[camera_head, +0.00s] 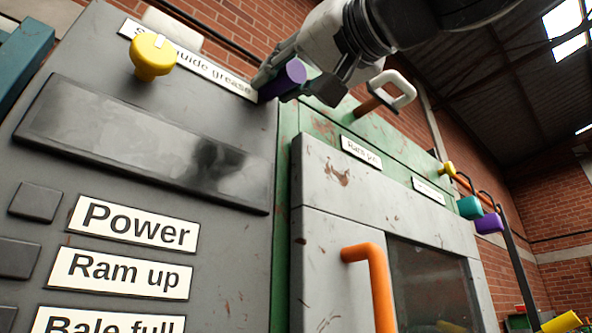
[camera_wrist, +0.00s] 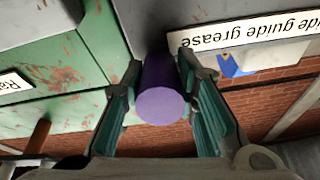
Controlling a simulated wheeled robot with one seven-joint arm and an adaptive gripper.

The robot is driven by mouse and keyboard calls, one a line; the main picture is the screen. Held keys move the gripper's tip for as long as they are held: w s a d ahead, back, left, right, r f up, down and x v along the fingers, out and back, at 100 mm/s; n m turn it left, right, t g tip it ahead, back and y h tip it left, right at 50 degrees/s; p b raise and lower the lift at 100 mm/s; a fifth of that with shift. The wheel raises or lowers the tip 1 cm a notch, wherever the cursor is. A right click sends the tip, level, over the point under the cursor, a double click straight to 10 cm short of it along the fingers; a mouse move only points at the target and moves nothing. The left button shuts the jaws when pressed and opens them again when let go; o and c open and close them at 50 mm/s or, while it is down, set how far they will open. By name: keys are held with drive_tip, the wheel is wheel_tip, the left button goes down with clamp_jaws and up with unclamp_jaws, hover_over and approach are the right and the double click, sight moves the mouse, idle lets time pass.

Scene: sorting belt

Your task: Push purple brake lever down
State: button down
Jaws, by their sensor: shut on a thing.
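A purple cylindrical knob (camera_head: 284,79) is at the upper edge of the machine, by the right end of a label reading "guide grease". The same purple knob (camera_wrist: 161,103) is in the middle of the wrist view, end face toward the camera. My gripper (camera_head: 298,84) comes down from above and is shut on this knob. In the wrist view its fingers (camera_wrist: 160,75) flank the knob on both sides. Another purple handle (camera_head: 489,222) hangs at the far right, apart from my gripper. No label naming a brake is readable, so which one is the brake lever is unclear.
A yellow knob (camera_head: 153,56) is on the grey panel, left of my gripper. A white-looped handle (camera_head: 392,92) stands just right of it. An orange door handle (camera_head: 374,283) juts out below. A teal handle (camera_head: 469,207) hangs beside the far purple one.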

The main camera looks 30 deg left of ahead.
drive_tip(key=shift+a+f+y+b, duration=0.2)
drive_tip(key=shift+f+b, duration=0.25)
drive_tip(key=shift+b, duration=0.55)
drive_tip(key=shift+a+f+y+b, duration=0.1)
drive_tip(key=shift+f+y+b, duration=0.25)
drive_tip(key=shift+b, duration=0.65)
drive_tip(key=shift+a+f+b, duration=0.1)
drive_tip(key=shift+b, duration=0.25)
drive_tip(key=c, duration=1.2)
unclamp_jaws()
drive_tip(key=shift+c, duration=0.2)
drive_tip(key=shift+t, duration=0.3)
drive_tip(key=shift+s+d+f, duration=0.1)
drive_tip(key=shift+s+d, duration=0.05)
drive_tip(key=shift+d, duration=0.5)
drive_tip(key=v, duration=1.1)
drive_tip(key=shift+f, duration=0.15)
drive_tip(key=shift+a, duration=0.15)
